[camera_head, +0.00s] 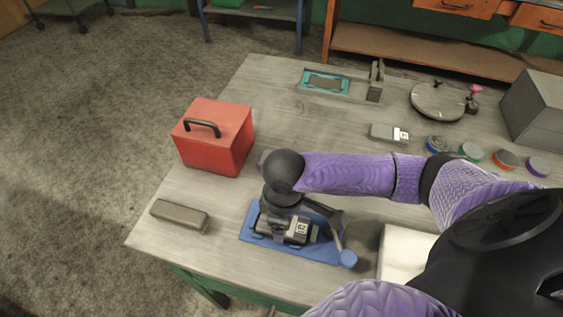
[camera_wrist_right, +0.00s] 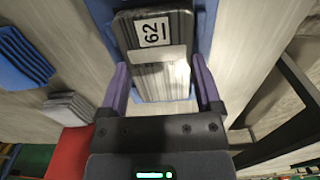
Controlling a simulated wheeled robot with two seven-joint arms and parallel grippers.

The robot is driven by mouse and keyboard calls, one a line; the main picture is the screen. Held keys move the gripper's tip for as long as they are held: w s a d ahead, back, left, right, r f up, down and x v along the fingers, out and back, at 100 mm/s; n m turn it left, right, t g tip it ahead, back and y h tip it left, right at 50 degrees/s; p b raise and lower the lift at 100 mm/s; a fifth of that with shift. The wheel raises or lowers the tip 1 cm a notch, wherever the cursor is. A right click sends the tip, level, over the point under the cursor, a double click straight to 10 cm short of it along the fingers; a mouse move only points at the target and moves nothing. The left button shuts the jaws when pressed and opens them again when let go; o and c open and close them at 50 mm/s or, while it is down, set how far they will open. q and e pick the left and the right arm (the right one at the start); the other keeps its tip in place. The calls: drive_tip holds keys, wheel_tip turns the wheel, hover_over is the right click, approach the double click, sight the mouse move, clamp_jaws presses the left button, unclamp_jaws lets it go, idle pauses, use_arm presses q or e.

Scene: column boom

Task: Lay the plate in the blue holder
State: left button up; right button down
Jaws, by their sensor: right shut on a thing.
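The plate is a dark grey metal block with a white number label. It shows in the head view (camera_head: 299,230) and fills the top middle of the right wrist view (camera_wrist_right: 165,60). My right gripper (camera_wrist_right: 160,88) is shut on it, one finger along each side. The blue holder (camera_head: 262,243) lies on the table's near left part, under the plate; its blue edges also show around the plate in the wrist view (camera_wrist_right: 205,32). The plate is over or in the holder; I cannot tell if it rests on its floor. My left gripper is out of view.
A red toolbox (camera_head: 213,137) stands behind the holder, and a grey-brown block (camera_head: 180,215) lies to its left. A labelled grey block (camera_head: 389,132), a teal frame (camera_head: 326,82), a round dial (camera_head: 438,101), several coloured discs and a grey box (camera_head: 535,110) lie farther back.

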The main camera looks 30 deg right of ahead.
unclamp_jaws()
drive_tip(key=shift+f, duration=0.1)
wheel_tip(320, 180, up, 12)
drive_tip(key=p, duration=0.5)
